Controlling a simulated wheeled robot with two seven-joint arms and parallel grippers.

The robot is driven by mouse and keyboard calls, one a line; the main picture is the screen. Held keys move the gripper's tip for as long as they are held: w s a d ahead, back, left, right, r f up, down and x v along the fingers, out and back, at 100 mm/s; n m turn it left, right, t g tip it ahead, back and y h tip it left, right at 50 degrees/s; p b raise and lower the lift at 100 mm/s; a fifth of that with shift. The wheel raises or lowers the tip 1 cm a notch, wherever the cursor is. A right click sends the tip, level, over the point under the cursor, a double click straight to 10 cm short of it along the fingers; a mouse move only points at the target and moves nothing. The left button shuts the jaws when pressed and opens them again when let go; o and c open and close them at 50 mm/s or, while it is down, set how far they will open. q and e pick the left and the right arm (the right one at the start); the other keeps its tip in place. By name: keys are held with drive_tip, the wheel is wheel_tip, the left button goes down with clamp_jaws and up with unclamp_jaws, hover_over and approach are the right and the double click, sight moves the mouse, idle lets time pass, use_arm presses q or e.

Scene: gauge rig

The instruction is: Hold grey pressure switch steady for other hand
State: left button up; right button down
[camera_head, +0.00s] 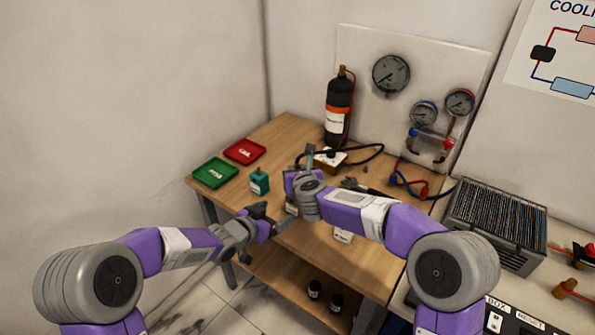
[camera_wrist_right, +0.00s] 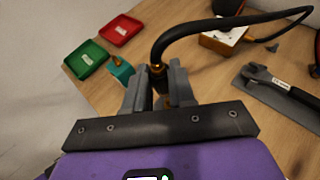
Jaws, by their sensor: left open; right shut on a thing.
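I cannot clearly make out a grey pressure switch in either view. A small pale block with a label (camera_head: 343,237) shows below my right forearm, mostly hidden, and I cannot tell what it is. A teal box with a brass top (camera_head: 259,181) stands on the bench; it also shows in the right wrist view (camera_wrist_right: 120,70). My right gripper (camera_wrist_right: 158,82) is shut on the brass-fitted end of a black hose (camera_wrist_right: 185,34), just right of the teal box. My left gripper (camera_head: 266,219) is open near the bench's front edge, below the teal box.
A green tray (camera_head: 215,173) and a red tray (camera_head: 245,151) lie at the bench's left. A black cylinder (camera_head: 339,108) stands at the back. A wrench (camera_wrist_right: 280,84) lies on a grey mat. A grey finned unit (camera_head: 495,222) is at the right.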

use_arm(q)
wheel_tip(320, 180, up, 7)
drive_tip(key=p, duration=0.6)
idle(0.4)
drive_tip(key=shift+f, duration=0.1)
